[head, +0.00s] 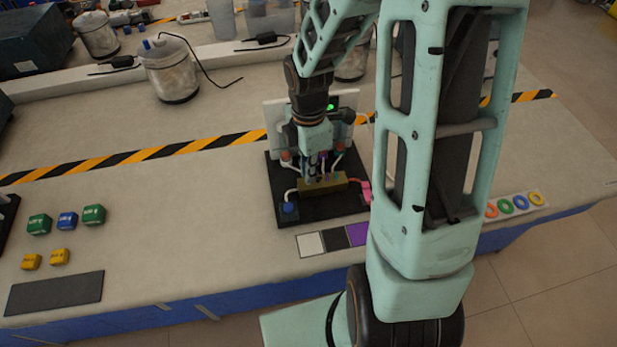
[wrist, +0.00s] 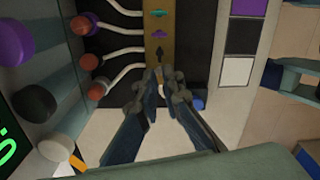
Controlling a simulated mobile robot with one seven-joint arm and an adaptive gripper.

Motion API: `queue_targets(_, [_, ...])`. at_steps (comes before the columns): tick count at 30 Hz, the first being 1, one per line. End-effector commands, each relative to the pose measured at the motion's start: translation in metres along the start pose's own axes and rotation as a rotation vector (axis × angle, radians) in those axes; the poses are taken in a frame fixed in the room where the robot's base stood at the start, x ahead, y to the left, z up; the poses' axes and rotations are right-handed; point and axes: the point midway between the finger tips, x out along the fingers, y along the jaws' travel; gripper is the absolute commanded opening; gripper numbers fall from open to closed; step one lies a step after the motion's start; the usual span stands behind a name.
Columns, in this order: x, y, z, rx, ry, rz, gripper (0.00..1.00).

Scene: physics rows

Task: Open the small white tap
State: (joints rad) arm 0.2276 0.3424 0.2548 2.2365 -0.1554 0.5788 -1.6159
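The brass manifold (head: 335,185) lies on a black base board, and it also shows upright in the wrist view (wrist: 149,45). In the wrist view it bears a small teal tap (wrist: 157,13), a purple tap (wrist: 158,34) and a black tap (wrist: 158,54) in a row. My gripper (wrist: 160,78), also in the head view (head: 311,176), is at the manifold just past the black tap. Its fingertips are close together, with a small pale piece (wrist: 161,88) between them, possibly the small white tap. The fingers mostly hide it; I cannot tell whether they grip it.
A panel with large purple (wrist: 16,42), black (wrist: 34,104) and white (wrist: 56,148) knobs stands beside the manifold. White hoses (wrist: 122,42) with red fittings run close by. A blue knob (head: 289,208) is at the board's front corner.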

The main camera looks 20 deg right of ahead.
Motion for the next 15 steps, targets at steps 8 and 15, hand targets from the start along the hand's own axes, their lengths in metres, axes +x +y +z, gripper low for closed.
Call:
queue_targets(8, [-0.001,0.0,0.0,0.002,0.0,0.0,0.09])
queue_targets(15, [-0.016,0.0,0.0,0.002,0.0,0.001,0.09])
